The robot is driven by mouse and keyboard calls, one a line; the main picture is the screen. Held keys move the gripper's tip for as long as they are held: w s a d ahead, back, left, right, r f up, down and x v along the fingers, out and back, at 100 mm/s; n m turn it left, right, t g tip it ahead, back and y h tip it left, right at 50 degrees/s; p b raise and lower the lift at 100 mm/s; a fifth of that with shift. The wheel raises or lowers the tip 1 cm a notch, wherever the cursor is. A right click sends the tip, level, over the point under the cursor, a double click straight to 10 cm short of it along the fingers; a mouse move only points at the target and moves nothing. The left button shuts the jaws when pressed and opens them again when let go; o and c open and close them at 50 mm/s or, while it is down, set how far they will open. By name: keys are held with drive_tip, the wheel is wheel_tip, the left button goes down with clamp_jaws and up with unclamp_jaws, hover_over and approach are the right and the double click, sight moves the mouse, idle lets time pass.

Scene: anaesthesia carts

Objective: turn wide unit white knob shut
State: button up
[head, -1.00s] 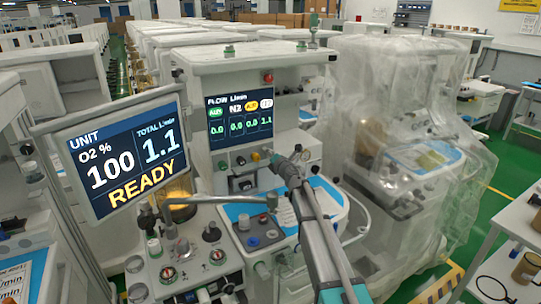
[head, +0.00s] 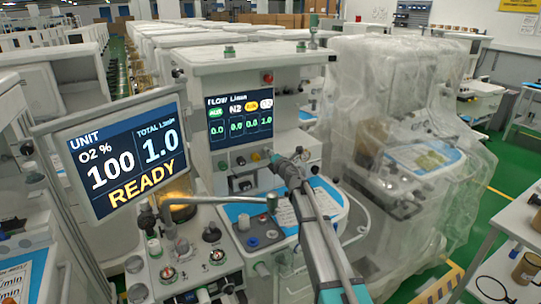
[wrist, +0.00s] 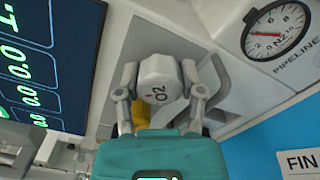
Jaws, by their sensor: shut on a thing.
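The white knob (wrist: 157,78), marked O2, is on the wide unit's sloping panel in the wrist view. My gripper (wrist: 158,98) has a finger on each side of it and is shut on it. A yellow knob (wrist: 142,118) shows partly behind it. In the head view my gripper (head: 279,160) reaches the panel under the flow screen (head: 240,117), and the white knob is hidden behind it. The flow screen's last reading is 1.0; the other readings are 0.0. The unit screen (head: 126,155) reads O2 100, total 1.0, READY.
A pipeline gauge (wrist: 277,29) sits right of the knob in the wrist view. The flow screen's edge (wrist: 90,60) is close on the left. A plastic-wrapped machine (head: 390,130) stands right of my arm. Green floor (head: 510,165) is open at the far right.

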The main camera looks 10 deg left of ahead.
drive_tip(key=m, duration=0.3)
drive_tip(key=shift+m, duration=0.4)
drive_tip(key=shift+w+m, duration=0.1)
drive_tip(key=shift+m, duration=1.8)
drive_tip(key=o, duration=0.9)
drive_tip(key=v, duration=1.2)
